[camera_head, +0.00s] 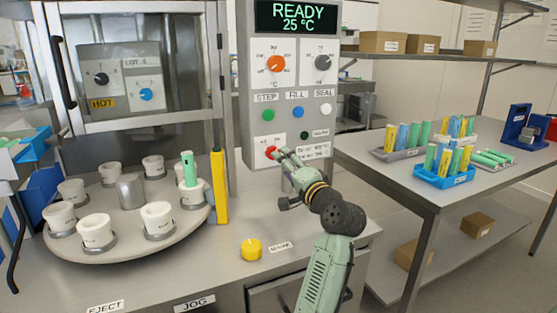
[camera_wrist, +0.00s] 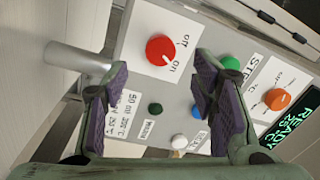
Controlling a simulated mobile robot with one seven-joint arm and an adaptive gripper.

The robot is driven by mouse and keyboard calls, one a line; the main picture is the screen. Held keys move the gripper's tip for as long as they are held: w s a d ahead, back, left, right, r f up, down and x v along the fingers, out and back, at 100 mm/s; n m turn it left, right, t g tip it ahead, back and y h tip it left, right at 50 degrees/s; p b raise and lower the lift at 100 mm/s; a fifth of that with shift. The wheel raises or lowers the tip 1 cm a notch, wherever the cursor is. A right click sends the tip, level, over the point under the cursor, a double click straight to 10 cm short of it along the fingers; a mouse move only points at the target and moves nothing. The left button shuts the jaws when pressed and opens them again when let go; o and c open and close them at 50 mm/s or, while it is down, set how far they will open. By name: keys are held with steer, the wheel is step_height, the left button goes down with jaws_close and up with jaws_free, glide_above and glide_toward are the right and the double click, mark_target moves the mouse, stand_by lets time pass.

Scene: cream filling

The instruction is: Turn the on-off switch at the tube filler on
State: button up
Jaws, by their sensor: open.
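The tube filler's control panel (camera_head: 297,90) stands at the middle of the head view, with a lit display reading READY 25 °C. Its red on-off knob (camera_head: 270,152) is low on the left, partly hidden by my gripper. In the wrist view the red knob (camera_wrist: 160,49) lies on a white plate marked "off" and "on". A small white mark shows on its lower edge; I cannot tell surely which label it points to. My gripper (camera_wrist: 161,72) is open and empty, its purple-padded fingers on either side of the knob in the picture, with no contact visible.
A metal cylinder (camera_wrist: 76,57) sticks out beside the knob. Green (camera_wrist: 229,63), blue (camera_wrist: 198,111) and white (camera_wrist: 179,142) buttons and an orange dial (camera_wrist: 277,99) are nearby. A turntable with white cups (camera_head: 105,258) is at left, a yellow button (camera_head: 251,250) in front.

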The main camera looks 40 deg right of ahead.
steer(key=v, duration=0.5)
steer(key=shift+s, duration=0.3)
steer(key=shift+f, duration=0.1)
